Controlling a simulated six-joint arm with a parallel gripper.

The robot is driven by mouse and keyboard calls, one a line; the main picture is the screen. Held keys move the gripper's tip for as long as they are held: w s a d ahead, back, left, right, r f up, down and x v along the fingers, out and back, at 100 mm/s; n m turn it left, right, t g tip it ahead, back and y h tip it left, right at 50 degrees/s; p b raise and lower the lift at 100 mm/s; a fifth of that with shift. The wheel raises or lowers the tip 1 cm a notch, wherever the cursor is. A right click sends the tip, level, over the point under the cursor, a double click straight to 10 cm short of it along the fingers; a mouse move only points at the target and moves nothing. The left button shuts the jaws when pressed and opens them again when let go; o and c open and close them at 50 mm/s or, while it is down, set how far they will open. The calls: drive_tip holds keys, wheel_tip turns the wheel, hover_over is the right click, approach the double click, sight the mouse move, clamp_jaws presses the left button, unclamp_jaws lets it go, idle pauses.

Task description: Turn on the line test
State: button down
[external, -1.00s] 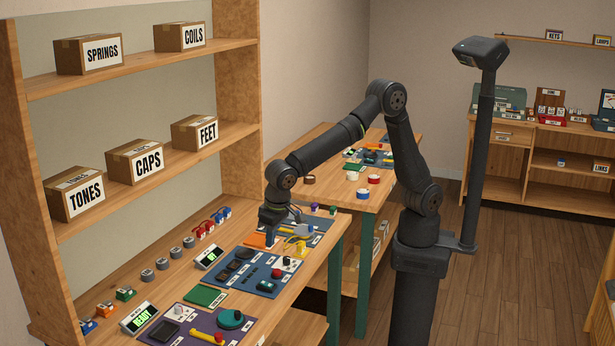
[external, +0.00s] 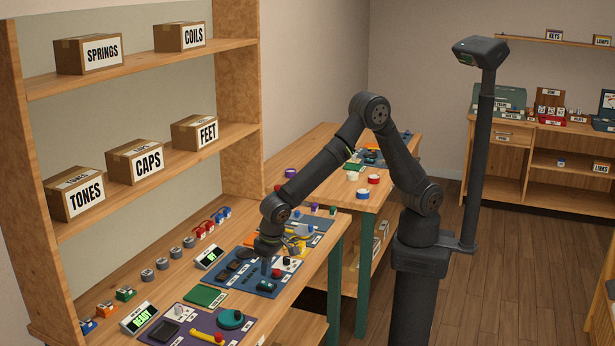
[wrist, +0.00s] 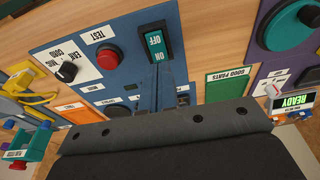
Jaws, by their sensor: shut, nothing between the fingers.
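A dark green rocker switch (wrist: 155,42) marked OFF and ON sits on a blue panel (wrist: 128,19). It also shows at the panel's front edge in the external view (external: 264,286). I cannot tell which side is pressed. A red button (wrist: 108,58), with a label reading TEST, is beside it, and a black knob (wrist: 66,71) has a label reading EAR, MIC, CORD. My gripper (external: 266,268) is shut and empty, pointing down over the blue panel. In the wrist view its fingers (wrist: 174,72) are close to the ON end of the switch; contact is unclear.
A small display (external: 210,257) stands behind the panel, and another reading READY (external: 138,318) stands to the left. A green pad (external: 206,297) and a purple panel (external: 175,322) lie left of the blue panel. Yellow and orange parts lie on its right.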

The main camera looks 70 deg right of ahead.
sight(263, 282)
drive_tip(key=shift+w+f, duration=0.15)
drive_tip(key=shift+f, duration=0.6)
drive_tip(key=shift+w+f, duration=0.15)
drive_tip(key=shift+f, duration=0.6)
